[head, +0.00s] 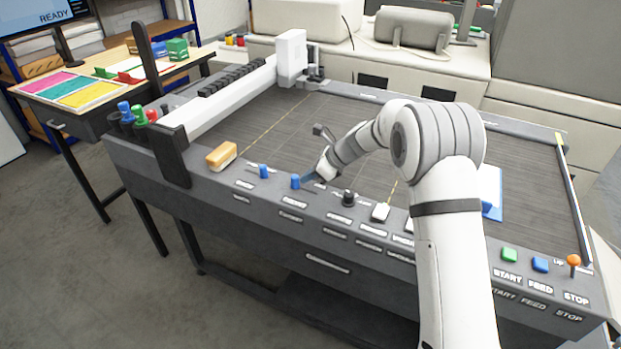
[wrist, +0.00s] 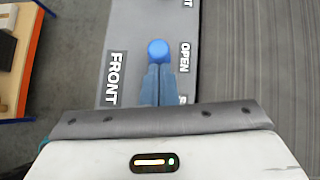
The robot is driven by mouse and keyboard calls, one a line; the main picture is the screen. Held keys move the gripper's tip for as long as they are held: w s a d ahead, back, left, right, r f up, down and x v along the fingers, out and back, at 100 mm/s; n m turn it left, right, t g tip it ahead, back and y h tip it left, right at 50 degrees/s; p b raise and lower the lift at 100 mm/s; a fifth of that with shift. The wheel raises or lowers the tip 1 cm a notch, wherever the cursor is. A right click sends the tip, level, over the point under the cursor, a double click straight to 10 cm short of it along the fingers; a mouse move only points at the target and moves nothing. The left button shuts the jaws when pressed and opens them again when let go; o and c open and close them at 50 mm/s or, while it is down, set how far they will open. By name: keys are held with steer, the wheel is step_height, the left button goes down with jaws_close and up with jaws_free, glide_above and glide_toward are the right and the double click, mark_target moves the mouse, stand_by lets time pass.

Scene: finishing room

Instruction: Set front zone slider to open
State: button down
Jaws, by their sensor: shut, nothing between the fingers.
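The front zone slider's round blue knob (wrist: 157,50) shows in the wrist view, between the FRONT label (wrist: 115,78) on its left and the OPEN label (wrist: 185,57) on its right. The knob is level with the upper part of the OPEN label. In the head view a blue knob (head: 295,182) is at my fingertips, on the panel along the table's near edge. My gripper (wrist: 157,72) is shut and empty, its blue-grey fingertips right up against or just short of the knob. The slot is hidden under the fingers, and a lower label is partly covered.
Another blue knob (head: 263,171) and a wood-topped block (head: 221,155) are to the left. A black knob (head: 348,198) and a white switch (head: 380,212) are to the right.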

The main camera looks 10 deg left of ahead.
steer(key=d, duration=0.4)
steer(key=shift+s+r, duration=0.1)
steer(key=shift+s, duration=0.2)
steer(key=b+v, duration=0.1)
steer(key=v, duration=0.9)
steer(key=s+d+r+n+t+h, duration=0.1)
steer(key=s+d+r+n+h, duration=0.15)
steer(key=s+d+n, duration=0.35)
steer(key=s+d+r+n+h, duration=0.15)
steer(key=s+d+r, duration=0.3)
steer(key=s, duration=0.45)
steer(key=s+d+f+n+h, duration=0.1)
steer(key=s+d+n+h, duration=0.1)
steer(key=s+d+n, duration=0.3)
steer(key=s+d+f+n+t+h, duration=0.1)
steer(key=s+d+n, duration=0.5)
steer(key=s, duration=0.8)
steer(key=shift+s+d+f+h, duration=0.25)
steer(key=shift+d+h, duration=0.2)
steer(key=shift+h, duration=0.35)
